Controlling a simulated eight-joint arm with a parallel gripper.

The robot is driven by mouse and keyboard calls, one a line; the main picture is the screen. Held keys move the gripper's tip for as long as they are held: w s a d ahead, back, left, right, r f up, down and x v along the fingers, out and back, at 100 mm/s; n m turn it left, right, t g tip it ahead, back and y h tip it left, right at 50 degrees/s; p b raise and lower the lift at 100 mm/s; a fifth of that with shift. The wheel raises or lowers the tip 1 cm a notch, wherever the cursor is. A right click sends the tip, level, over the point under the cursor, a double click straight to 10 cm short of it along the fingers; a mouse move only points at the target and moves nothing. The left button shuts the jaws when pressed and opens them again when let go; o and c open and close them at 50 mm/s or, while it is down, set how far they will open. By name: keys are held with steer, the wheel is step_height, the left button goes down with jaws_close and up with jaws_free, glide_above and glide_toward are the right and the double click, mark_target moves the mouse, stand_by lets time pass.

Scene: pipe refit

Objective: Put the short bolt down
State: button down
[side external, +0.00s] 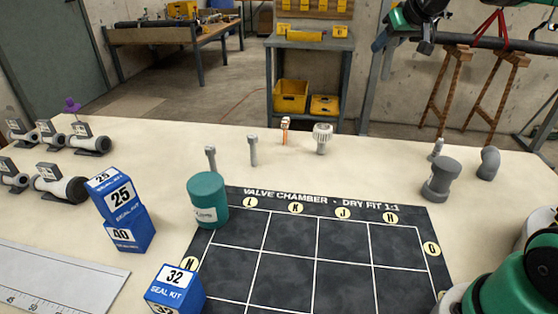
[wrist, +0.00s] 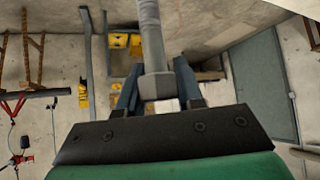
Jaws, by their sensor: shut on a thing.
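My gripper (wrist: 156,88) is shut on a grey bolt (wrist: 150,30), whose hex head sits between the two dark blue fingers in the wrist view. The bolt's shank runs out toward the top of that picture and its end is cut off. In the side view my gripper (side external: 381,41) is raised at the upper right, well clear of the tabletop (side external: 130,140). The held bolt cannot be made out clearly there. Two grey bolts stand upright on the table, one at left (side external: 210,157) and one beside it (side external: 252,150).
A teal can (side external: 207,200) stands at the black mat's (side external: 345,250) corner; the mat's cells are empty. Blue seal kit boxes (side external: 125,215) are left.

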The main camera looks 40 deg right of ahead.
steer(key=w+a+r+n+y, duration=0.2)
steer(key=w+a, duration=0.1)
steer(key=a, duration=0.6)
steer(key=w+a+r+n+y, duration=0.2)
steer(key=w+a+n, duration=0.1)
steer(key=a, duration=0.7)
steer(key=w+a+r+n+y, duration=0.2)
steer(key=w+a, duration=0.1)
steer(key=a, duration=0.6)
steer(key=n+y, duration=0.1)
steer(key=n, duration=0.2)
glide_above(200, 180)
steer(key=shift+g, duration=0.4)
step_height(200, 180, down, 18)
steer(key=shift+f, duration=0.1)
steer(key=shift+f, duration=0.1)
steer(key=c, duration=0.6)
jaws_free()
steer(key=shift+o, duration=0.2)
